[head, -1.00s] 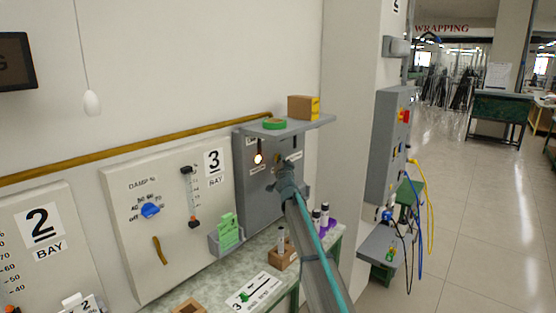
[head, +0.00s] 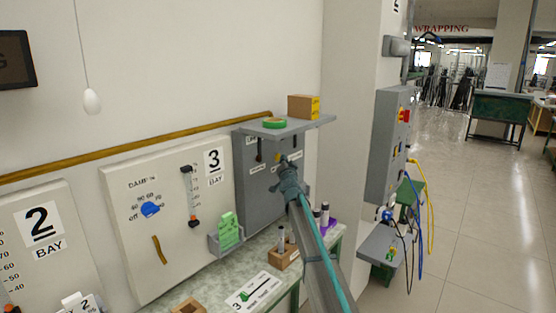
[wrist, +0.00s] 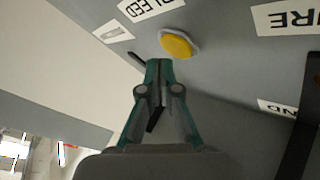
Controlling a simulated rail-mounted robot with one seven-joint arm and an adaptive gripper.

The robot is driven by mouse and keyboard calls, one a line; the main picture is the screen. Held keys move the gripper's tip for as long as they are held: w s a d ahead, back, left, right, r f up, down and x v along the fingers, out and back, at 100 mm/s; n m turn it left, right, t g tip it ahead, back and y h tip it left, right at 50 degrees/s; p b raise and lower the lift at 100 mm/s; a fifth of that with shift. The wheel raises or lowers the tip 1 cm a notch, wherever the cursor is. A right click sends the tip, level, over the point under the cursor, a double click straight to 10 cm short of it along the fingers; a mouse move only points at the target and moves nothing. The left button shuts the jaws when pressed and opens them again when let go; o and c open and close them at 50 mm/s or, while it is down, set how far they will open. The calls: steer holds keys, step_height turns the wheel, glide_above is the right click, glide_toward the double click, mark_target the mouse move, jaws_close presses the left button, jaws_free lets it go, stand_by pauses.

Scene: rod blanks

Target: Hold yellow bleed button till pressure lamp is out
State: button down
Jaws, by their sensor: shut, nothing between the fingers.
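The yellow bleed button (wrist: 176,44) sits on the grey panel beside a label ending in "LEED" in the wrist view. My gripper (wrist: 158,66) is shut and empty. Its tips are just below the button in that picture and do not cover it; I cannot tell whether they touch it. In the head view my gripper (head: 284,162) is at the front of the grey cabinet (head: 255,195), with a bit of the yellow button (head: 279,157) showing beside its tips. The pressure lamp (head: 259,157), left of the button, is dark.
A shelf (head: 310,124) with a cardboard box (head: 303,107) and green tape (head: 274,124) juts out above my gripper. Below is a bench with a wooden holder (head: 284,256) and dark-capped bottles (head: 321,214). A wall pillar stands to the right.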

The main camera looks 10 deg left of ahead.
steer(key=shift+d, duration=0.1)
steer(key=s+d+b, duration=0.1)
steer(key=d, duration=0.1)
steer(key=s+d, duration=0.1)
steer(key=d, duration=0.1)
steer(key=shift+s+d+b, duration=0.1)
steer(key=shift+s+b, duration=0.1)
steer(key=shift+b, duration=0.15)
stand_by(0.3)
steer(key=shift+f, duration=0.1)
